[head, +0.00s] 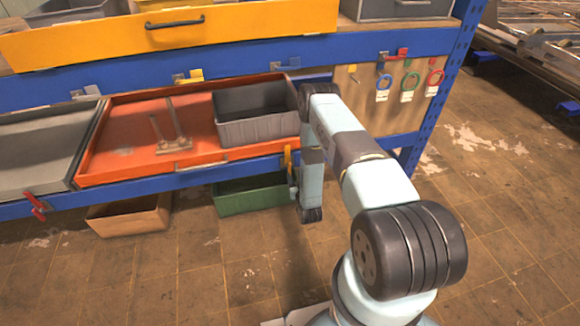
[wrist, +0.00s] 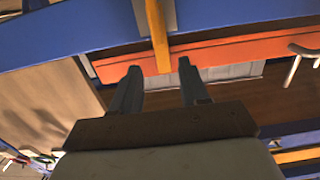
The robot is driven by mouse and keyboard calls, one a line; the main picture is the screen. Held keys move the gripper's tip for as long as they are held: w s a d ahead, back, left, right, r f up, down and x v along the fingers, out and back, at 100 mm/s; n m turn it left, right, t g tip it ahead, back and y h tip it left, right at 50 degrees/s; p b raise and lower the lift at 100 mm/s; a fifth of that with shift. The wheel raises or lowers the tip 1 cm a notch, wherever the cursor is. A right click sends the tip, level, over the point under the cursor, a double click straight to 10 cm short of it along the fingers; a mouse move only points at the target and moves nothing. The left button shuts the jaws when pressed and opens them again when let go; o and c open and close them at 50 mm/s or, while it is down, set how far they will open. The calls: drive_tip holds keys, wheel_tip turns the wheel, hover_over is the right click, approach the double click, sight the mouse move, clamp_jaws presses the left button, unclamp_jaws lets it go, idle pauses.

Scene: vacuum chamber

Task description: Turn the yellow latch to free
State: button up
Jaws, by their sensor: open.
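A yellow latch (head: 288,160) stands upright on the lower blue beam, at the right end of the orange tray. In the wrist view the yellow latch (wrist: 157,35) is a long upright bar on a grey plate, and its lower end lies between my fingertips in the picture. My gripper (wrist: 159,67) is open, with one finger on each side of that end. I cannot tell whether either finger touches it. In the head view my arm hides most of the gripper. Another yellow latch (head: 190,76) lies roughly level on the upper blue beam.
The orange tray (head: 105,125) holds a grey bin (head: 262,132) and a metal stand. A green bin (head: 240,198) and a brown bin (head: 130,217) are below. A board with coloured rings (head: 362,105) is at right.

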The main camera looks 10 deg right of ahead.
sight(290, 169)
drive_tip(key=s+f, duration=0.4)
drive_tip(key=shift+t, duration=0.3)
drive_tip(key=w, duration=1.4)
drive_tip(key=shift+a+r, duration=0.1)
clamp_jaws()
